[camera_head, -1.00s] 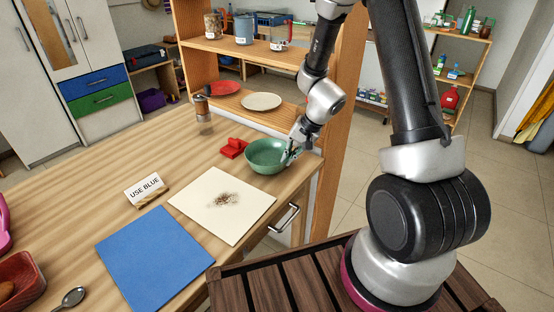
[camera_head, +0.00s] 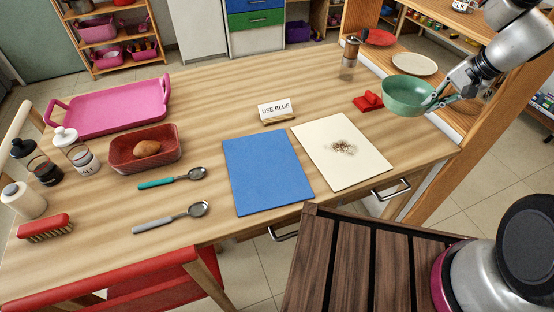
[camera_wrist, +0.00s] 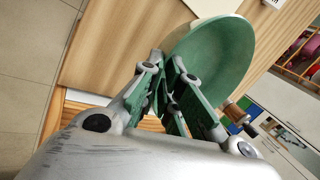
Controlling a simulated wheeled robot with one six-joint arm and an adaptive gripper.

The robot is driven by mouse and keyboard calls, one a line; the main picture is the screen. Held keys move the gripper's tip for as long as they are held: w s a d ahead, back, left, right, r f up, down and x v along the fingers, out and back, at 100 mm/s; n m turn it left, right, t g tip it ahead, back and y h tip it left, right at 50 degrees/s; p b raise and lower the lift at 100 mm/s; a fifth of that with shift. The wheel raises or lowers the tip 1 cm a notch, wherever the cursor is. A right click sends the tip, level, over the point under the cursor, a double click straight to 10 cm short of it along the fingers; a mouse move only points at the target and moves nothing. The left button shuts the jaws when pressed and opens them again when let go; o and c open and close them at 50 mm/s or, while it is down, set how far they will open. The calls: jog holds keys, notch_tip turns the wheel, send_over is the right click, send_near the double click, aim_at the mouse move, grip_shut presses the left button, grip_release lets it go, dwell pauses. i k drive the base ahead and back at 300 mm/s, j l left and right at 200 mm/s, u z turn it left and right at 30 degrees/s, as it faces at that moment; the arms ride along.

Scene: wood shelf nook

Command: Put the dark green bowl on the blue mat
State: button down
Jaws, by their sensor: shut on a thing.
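The dark green bowl (camera_head: 404,99) is at the right end of the table in the head view, upright or nearly so. My gripper (camera_head: 432,103) is shut on its right rim. In the wrist view the bowl (camera_wrist: 222,55) fills the upper middle, with the gripper (camera_wrist: 172,75) pinching its near wall. The bowl appears raised above the tabletop. The blue mat (camera_head: 267,172) lies flat and bare near the table's front edge, left of the bowl. A sign reading "USE BLUE" (camera_head: 275,112) stands just behind the mat.
A cream mat (camera_head: 331,165) with dark crumbs (camera_head: 343,147) lies between the blue mat and bowl. A red object (camera_head: 368,102) and a grinder (camera_head: 349,60) stand left of the bowl. Spoons (camera_head: 170,218), a red basket (camera_head: 130,155) and a pink tray (camera_head: 110,108) occupy the left.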

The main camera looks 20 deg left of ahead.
aim_at(261, 156)
jog(key=k+j+u, duration=0.4)
jog(key=j, duration=0.2)
jog(key=k+j+u, duration=0.2)
jog(key=j, duration=0.15)
